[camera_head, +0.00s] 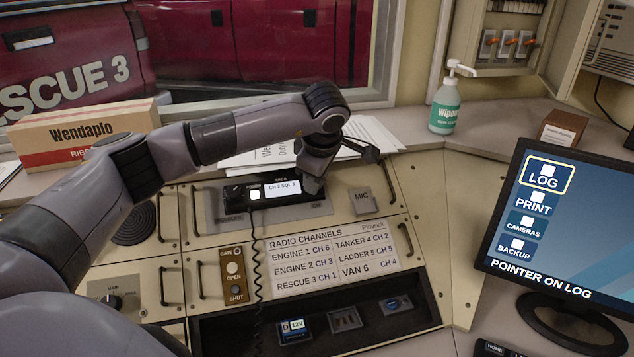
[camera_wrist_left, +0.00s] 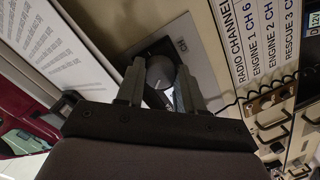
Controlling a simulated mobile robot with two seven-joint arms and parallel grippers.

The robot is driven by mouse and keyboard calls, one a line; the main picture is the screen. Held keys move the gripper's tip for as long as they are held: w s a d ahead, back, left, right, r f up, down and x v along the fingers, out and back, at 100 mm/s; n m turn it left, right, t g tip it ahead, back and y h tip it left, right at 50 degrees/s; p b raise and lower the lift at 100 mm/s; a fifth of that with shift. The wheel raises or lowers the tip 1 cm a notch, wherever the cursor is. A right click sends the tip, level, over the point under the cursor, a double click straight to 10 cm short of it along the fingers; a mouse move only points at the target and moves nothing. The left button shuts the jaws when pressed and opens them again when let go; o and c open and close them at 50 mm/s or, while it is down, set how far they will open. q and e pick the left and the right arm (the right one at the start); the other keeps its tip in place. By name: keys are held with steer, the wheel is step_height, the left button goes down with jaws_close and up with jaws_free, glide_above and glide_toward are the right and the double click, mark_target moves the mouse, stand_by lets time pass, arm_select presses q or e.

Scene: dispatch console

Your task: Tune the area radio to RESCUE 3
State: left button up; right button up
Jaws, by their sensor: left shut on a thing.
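The area radio (camera_head: 236,196) is a black unit set in the console, with a lit display (camera_head: 283,187) that reads "CH 2 SQL 5". My left gripper (camera_head: 313,186) is at the radio's right end and hides that part in the head view. In the left wrist view, the left gripper (camera_wrist_left: 160,80) is shut on a round grey knob (camera_wrist_left: 159,70), one finger on each side. The knob's own marking cannot be read. The channel card (camera_head: 335,259) lists RESCUE 3 as CH 1. My right gripper is not in view.
A boxed Wendaplo carton (camera_head: 85,136), papers (camera_head: 372,135), a pump bottle (camera_head: 445,108) and a monitor (camera_head: 570,215) stand around. Metal handles rise from the panels.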

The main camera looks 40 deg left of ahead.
arm_select(q)
steer(key=n+b, duration=0.4)
steer(key=n, duration=0.2)
steer(key=shift+f+t, duration=0.15)
steer(key=shift+t, duration=0.25)
steer(key=shift+n+b, duration=1.5)
steer(key=shift+n, duration=0.5)
steer(key=shift+t, duration=0.3)
steer(key=shift+r, duration=0.2)
steer(key=o, duration=1)
steer(key=v, duration=0.7)
steer(key=shift+s, duration=0.1)
